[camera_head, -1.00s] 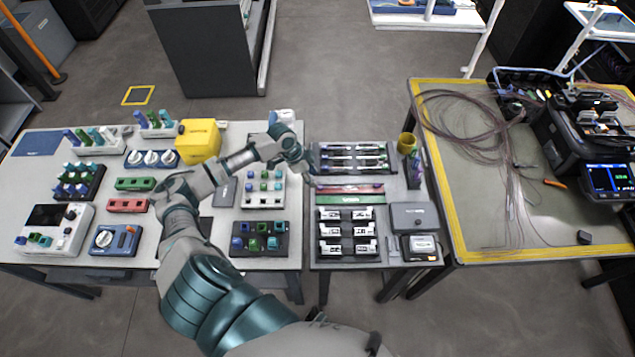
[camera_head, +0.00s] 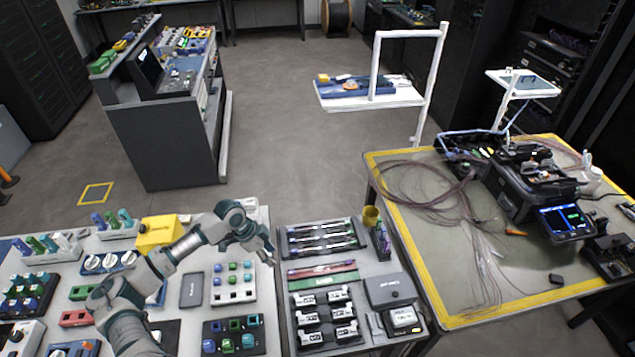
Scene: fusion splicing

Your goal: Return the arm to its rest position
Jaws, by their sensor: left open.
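My left arm comes in from the lower left and reaches over the left table (camera_head: 187,336). Its gripper (camera_head: 268,257) hangs above the table's right edge, close to the gap before the middle table. The fingers are small in the view; they look apart, with nothing seen between them. Below and left of it is a white block with coloured caps (camera_head: 232,284). My right arm and gripper do not show.
The middle table holds a black tray of tools (camera_head: 321,237), white modules (camera_head: 344,333) and a grey box (camera_head: 390,290). A yellow box (camera_head: 158,231) stands behind my arm. The right table (camera_head: 445,312) carries loose cables (camera_head: 425,190) and a splicer (camera_head: 530,185). Open floor lies behind.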

